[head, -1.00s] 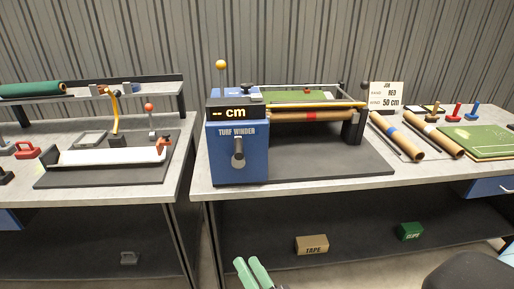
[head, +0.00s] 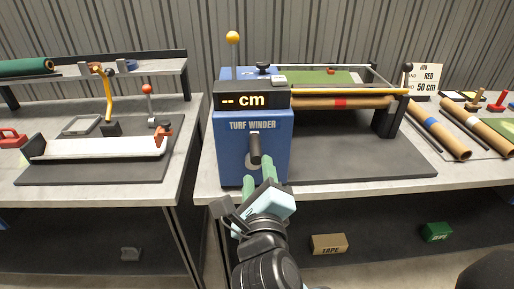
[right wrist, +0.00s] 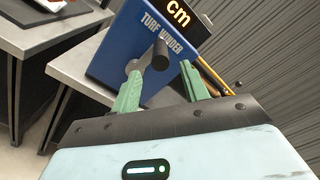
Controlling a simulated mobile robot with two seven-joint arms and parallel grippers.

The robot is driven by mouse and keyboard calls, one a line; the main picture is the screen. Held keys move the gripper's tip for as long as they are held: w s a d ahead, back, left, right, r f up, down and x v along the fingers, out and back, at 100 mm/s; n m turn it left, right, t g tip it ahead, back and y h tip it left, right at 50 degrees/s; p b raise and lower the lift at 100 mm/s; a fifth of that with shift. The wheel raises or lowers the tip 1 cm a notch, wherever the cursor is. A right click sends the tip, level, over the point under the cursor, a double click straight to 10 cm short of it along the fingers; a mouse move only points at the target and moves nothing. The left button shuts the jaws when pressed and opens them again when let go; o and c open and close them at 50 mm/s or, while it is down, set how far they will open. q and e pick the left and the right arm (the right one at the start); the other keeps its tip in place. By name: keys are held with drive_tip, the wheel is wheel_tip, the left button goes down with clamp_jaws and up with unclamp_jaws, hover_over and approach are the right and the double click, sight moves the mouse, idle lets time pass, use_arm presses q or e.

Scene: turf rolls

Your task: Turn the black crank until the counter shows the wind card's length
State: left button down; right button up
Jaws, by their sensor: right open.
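The blue turf winder (head: 228,150) stands on the bench's dark mat. Its counter (head: 240,101) reads "-- cm". The black crank (head: 255,148) is on its front face with the handle pointing out towards me; the crank also shows in the right wrist view (right wrist: 160,54). The wind card (head: 427,80) at the back right reads "RED" and "50 cm". My right gripper (head: 259,182) is open just below and in front of the crank. In the right wrist view its green fingers (right wrist: 160,82) stand on either side of the crank handle, apart from it as far as I can tell. My left gripper is out of view.
A cardboard core with a red band (head: 340,102) lies across the winder. More cores (head: 440,132) lie on the right. The left bench holds a white tray (head: 95,147). Tape (head: 329,244) and clips (head: 436,232) boxes sit on the lower shelf.

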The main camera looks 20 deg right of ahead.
sight(256, 152)
drive_tip(key=shift+x, duration=3.9)
clamp_jaws()
